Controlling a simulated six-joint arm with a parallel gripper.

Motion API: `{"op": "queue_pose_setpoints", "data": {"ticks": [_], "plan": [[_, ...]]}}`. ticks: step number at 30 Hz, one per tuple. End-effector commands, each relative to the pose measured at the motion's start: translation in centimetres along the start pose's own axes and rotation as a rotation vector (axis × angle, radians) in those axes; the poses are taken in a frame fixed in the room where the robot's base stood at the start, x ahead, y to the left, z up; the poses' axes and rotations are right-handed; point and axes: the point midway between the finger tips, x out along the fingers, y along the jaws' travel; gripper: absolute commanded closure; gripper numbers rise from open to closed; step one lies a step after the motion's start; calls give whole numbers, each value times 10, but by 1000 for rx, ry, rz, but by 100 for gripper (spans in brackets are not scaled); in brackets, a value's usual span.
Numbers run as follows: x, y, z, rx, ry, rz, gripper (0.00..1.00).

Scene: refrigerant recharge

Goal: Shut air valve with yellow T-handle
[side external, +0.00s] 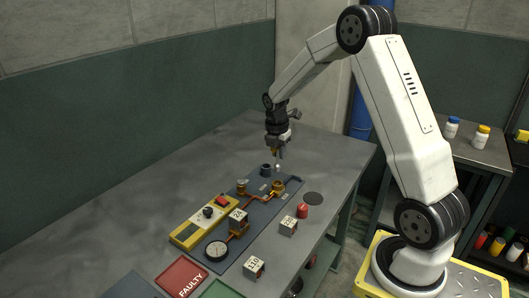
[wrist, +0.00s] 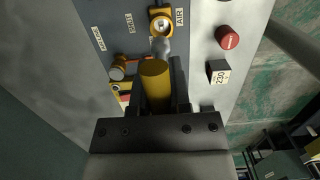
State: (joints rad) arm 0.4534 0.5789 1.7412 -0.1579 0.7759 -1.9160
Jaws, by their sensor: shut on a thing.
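My gripper (side external: 279,146) is above the far end of the dark panel (side external: 262,213) on the table. In the wrist view, my gripper (wrist: 160,90) is shut on the yellow T-handle (wrist: 154,80), a thick yellow bar seen nearly end-on. A grey tip (wrist: 160,46) shows beyond the bar. The air valve (wrist: 161,23) is an orange-brass fitting with a pale centre, beside the label "AIR". In the side view the air valve (side external: 278,187) stands below and nearer the camera than my gripper. The handle looks apart from the valve in the side view.
Another brass fitting (wrist: 117,68) is left of the handle. A red cap (side external: 303,210) and a white numbered block (side external: 288,227) stand right of the panel. A yellow device (side external: 205,221), a gauge (side external: 217,250) and a red "FAULTY" mat (side external: 182,278) are nearer the camera. The table's left side is clear.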

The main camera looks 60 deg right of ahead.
Motion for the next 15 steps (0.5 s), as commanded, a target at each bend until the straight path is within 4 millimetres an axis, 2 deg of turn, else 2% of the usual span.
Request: {"op": "queue_pose_setpoints", "data": {"ticks": [8, 15], "plan": [[8, 0, -1, 0, 1, -2, 100], [24, -1, -3, -1, 2, -1, 100]]}}
